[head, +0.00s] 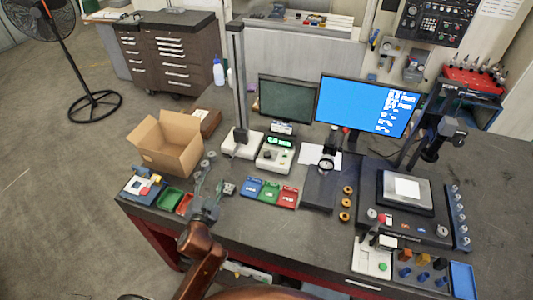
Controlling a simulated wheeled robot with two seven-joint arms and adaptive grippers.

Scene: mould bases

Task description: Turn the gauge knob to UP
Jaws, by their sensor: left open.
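The gauge stands near the table's middle: a white base (241,144) with a tall dark column (237,75), and beside it a white control box (275,155) with a lit green display. Small round controls show on the box's sloped face; which one is the knob, and its setting, are too small to tell. My left gripper (211,176) is open and appears empty. It is to the left and in front of the box, apart from it, over the table's front left part. My right gripper is not in view.
An open cardboard box (166,146) stands at the left. Green, blue and red trays (269,192) lie in front of the control box. A dial gauge stand (319,188) is right of them. Two monitors (366,105) stand behind.

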